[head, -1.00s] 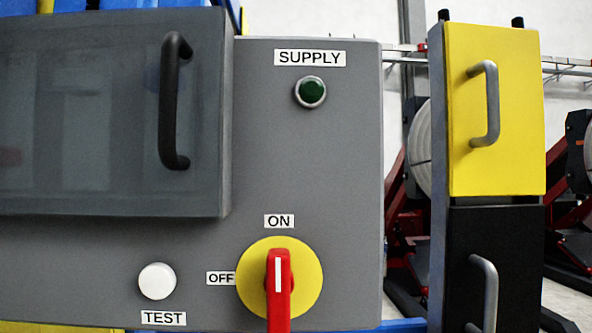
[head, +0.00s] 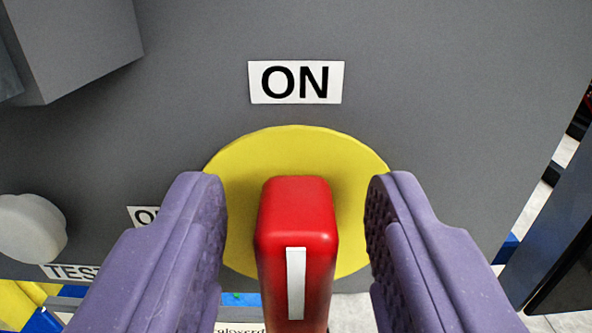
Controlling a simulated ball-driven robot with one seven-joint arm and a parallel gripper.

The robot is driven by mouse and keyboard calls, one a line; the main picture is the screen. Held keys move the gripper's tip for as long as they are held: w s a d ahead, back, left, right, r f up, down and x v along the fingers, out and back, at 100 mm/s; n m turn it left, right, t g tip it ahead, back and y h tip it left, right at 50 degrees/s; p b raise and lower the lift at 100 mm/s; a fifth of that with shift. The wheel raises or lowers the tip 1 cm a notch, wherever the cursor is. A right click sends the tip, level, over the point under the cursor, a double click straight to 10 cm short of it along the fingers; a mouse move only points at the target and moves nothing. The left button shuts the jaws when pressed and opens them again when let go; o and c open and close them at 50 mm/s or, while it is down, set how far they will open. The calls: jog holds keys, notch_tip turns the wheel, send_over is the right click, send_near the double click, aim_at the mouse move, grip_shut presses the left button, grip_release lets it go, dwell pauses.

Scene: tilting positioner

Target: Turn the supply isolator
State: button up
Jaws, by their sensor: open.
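The supply isolator's red handle (head: 296,225) stands out from its round yellow plate (head: 296,150) in the middle of the head view. The handle is upright, its white stripe vertical, in line with the ON label (head: 296,82) above. The OFF label (head: 146,215) at the left is mostly hidden behind a finger. My gripper (head: 296,215) is open, its two purple fingers on either side of the red handle. A gap shows between each finger and the handle.
The white TEST button (head: 32,228) sticks out at the left, near my left finger. A grey box (head: 75,45) juts from the panel at upper left. A dark post (head: 565,240) stands at far right.

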grip_shut()
jog(key=shift+b, duration=0.35)
jog(key=n+b, duration=0.2)
jog(key=a+n+b, duration=0.1)
jog(key=b, duration=0.1)
jog(key=shift+f+n, duration=0.3)
jog(key=n+b, duration=0.1)
jog(key=b, duration=0.1)
jog(key=n+b, duration=0.1)
jog(key=n, duration=0.1)
jog(key=n+b, duration=0.2)
jog(key=shift+a+f+b, duration=0.25)
jog(key=shift+a+b, duration=0.1)
jog(key=shift+a, duration=0.05)
jog(key=n+b, duration=0.2)
jog(key=n, duration=0.3)
jog(key=shift+a+f+b, duration=0.25)
jog(key=shift+f+b, duration=0.1)
jog(key=shift+b, duration=0.05)
jog(key=shift+f+n+b, duration=0.2)
jog(key=shift+n+b, duration=0.2)
jog(key=shift+n, duration=0.7)
jog(key=shift+f+n+b, duration=0.15)
jog(key=shift+n+b, duration=0.2)
jog(key=shift+n, duration=0.75)
jog(key=shift+a, duration=0.1)
